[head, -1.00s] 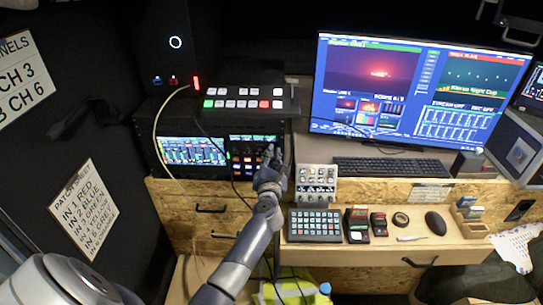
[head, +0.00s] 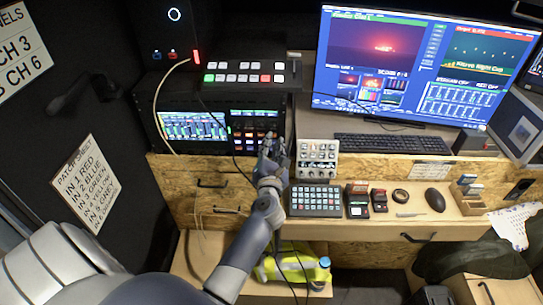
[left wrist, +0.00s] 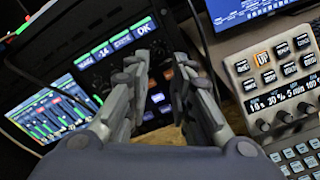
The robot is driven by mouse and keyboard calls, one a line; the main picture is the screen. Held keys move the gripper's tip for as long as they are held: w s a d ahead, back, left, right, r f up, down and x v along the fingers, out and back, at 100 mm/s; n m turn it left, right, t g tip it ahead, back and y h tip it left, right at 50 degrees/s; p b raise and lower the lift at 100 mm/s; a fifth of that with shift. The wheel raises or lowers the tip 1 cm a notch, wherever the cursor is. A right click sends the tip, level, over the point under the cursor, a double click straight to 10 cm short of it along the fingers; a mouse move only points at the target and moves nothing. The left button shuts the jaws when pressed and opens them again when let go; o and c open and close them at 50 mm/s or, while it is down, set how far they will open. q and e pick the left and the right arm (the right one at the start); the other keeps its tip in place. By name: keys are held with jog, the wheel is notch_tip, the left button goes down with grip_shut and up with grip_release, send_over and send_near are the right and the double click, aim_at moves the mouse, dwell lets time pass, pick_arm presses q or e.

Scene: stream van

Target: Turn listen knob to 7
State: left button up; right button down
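A rack panel (head: 254,136) with a green-lit display strip and orange and blue buttons stands beside a meter screen (head: 193,126). The panel also shows in the left wrist view (left wrist: 122,42), with "OK" readable at its top. I cannot make out a knob labelled listen or its setting. My left gripper (head: 272,147) is in front of the panel's lower right part. In the left wrist view its two fingers (left wrist: 160,78) are apart with no object between them; they hide part of the panel. My right gripper is not in view.
A grey box with buttons and knobs (head: 317,160) stands right of the gripper, above a keypad (head: 315,201). A switcher (head: 246,77) sits on top of the rack. Thin cables hang across the rack front. A yellow bundle (head: 290,268) lies below the desk.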

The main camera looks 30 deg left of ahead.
pick_arm(q)
jog(key=v, duration=0.5)
jog(key=shift+s+d, duration=0.1)
jog(key=shift+s, duration=0.05)
jog(key=shift+o, duration=0.4)
